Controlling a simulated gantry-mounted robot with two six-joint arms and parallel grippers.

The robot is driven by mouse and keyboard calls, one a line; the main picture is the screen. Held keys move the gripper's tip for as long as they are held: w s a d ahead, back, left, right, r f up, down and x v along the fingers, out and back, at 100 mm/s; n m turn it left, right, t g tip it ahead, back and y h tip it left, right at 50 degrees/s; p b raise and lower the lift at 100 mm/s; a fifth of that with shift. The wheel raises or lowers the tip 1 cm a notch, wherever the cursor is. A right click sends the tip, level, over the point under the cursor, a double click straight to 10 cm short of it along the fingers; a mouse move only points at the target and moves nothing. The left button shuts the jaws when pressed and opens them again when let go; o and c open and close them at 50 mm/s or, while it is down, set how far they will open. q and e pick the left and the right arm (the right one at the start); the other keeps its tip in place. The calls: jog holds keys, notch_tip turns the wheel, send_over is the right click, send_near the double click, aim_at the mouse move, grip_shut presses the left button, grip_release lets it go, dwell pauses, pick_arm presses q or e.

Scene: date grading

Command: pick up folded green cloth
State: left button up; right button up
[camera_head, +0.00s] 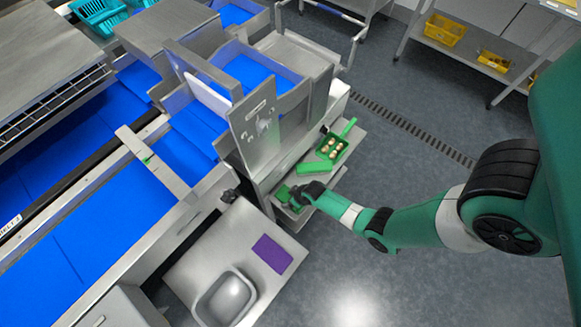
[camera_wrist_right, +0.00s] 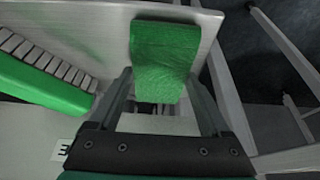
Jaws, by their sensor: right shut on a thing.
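The folded green cloth (camera_wrist_right: 165,55) is a textured green rectangle between the fingertips of my right gripper (camera_wrist_right: 160,85) in the right wrist view. The right gripper is shut on the cloth, gripping its near end. In the head view, my right gripper (camera_head: 299,196) is at a low metal shelf beside the machine, with a bit of green (camera_head: 283,193) showing at its tip. I cannot tell whether the cloth still touches the shelf. My left gripper is not in view.
A green brush with pale bristles (camera_wrist_right: 45,80) lies left of the cloth in the wrist view. A green tray (camera_head: 343,153) with several dates stands on the shelf. A purple cloth (camera_head: 272,253) and a metal basin (camera_head: 225,298) are on the lower bench.

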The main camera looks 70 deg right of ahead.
aim_at(288, 196)
jog(key=shift+r, duration=0.1)
jog(key=shift+r+p, duration=0.3)
jog(key=shift+r, duration=0.05)
notch_tip(288, 196, up, 3)
jog(key=shift+f+p, duration=0.15)
jog(key=shift+p, duration=0.75)
jog(key=s+d+r+p, duration=0.2)
jog(key=s+r+p, duration=0.2)
jog(key=s, duration=0.2)
jog(key=s+d+r+p, duration=0.2)
jog(key=s+r+p, duration=0.2)
jog(key=s, duration=0.3)
jog(key=shift+s+d+r, duration=0.15)
jog(key=shift+d+r, duration=0.15)
jog(key=shift+r, duration=0.4)
